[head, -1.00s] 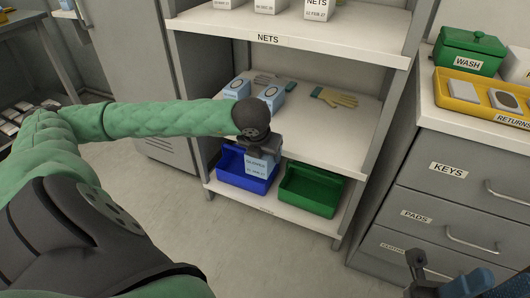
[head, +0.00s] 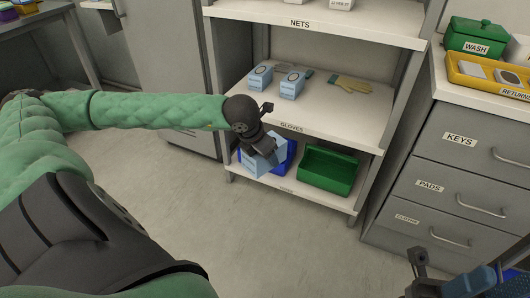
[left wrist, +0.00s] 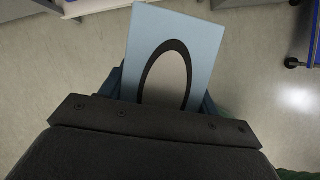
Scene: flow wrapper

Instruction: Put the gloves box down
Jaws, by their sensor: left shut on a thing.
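My left gripper (head: 264,147) is shut on a light blue gloves box (head: 267,163). It holds the box tilted in front of the lower part of the shelf unit, overlapping the blue bin (head: 290,158) in the head view. In the left wrist view the gloves box (left wrist: 185,45) shows its face with a black oval ring, between the fingers. Two similar blue boxes stand on the GLOVES shelf (head: 340,108), a left one (head: 262,78) and a right one (head: 292,84). My right gripper (head: 418,268) is at the bottom right; its jaws are not clear.
A green bin (head: 328,169) stands on the bottom shelf, right of the blue bin. Yellow-cuffed gloves (head: 350,84) lie on the GLOVES shelf, whose front has bare room. A drawer cabinet (head: 450,180) stands at right, carrying a yellow tray (head: 490,75) and a green WASH box (head: 475,35).

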